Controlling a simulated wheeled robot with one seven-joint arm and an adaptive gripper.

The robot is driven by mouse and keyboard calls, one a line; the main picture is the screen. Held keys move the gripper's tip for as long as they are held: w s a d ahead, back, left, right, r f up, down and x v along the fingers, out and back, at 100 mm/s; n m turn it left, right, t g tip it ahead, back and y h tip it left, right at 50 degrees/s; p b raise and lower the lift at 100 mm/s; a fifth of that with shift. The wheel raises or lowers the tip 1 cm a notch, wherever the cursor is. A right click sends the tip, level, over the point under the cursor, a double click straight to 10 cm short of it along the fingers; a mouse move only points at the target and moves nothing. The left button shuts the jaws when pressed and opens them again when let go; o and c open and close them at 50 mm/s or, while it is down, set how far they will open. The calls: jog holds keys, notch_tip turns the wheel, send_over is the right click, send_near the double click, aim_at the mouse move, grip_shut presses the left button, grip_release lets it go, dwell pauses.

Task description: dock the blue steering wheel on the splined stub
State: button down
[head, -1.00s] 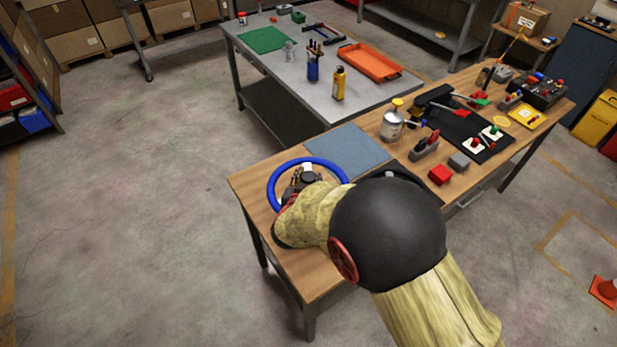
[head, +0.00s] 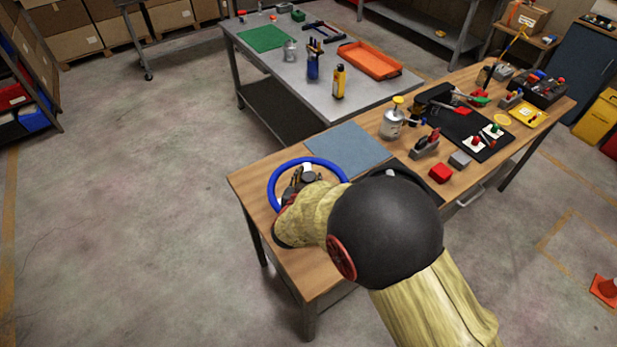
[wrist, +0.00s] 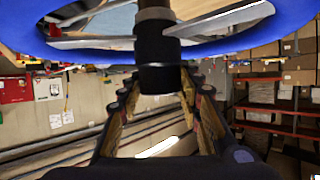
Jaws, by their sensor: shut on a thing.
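The blue steering wheel (head: 272,199) is above the left end of the wooden bench in the head view. Its blue rim (wrist: 285,45) and grey spokes cross the top of the wrist view. My gripper (head: 297,183) is inside the rim's outline. In the wrist view my gripper (wrist: 158,88) is shut on the wheel's black hub (wrist: 158,50), with a finger on each side. A pale, upright piece shows above the hub; I cannot tell whether it is the splined stub. No splined stub is clearly visible, and my arm hides part of the bench.
The wooden bench (head: 250,180) carries a blue-grey mat (head: 348,148), a metal can (head: 392,122), a red block (head: 440,173) and a black mat (head: 465,135) with tools. A dark item is partly hidden behind my arm. A grey table (head: 290,85) stands behind. Open floor lies left.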

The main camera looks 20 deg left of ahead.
jog(key=c, duration=1.6)
grip_release()
jog(key=shift+o, duration=0.5)
jog(key=shift+f, duration=0.15)
jog(key=shift+p+v, duration=0.55)
jog(key=shift+v, duration=0.55)
jog(key=p+v, duration=0.4)
jog(key=v, duration=0.5)
jog(key=shift+w, duration=0.15)
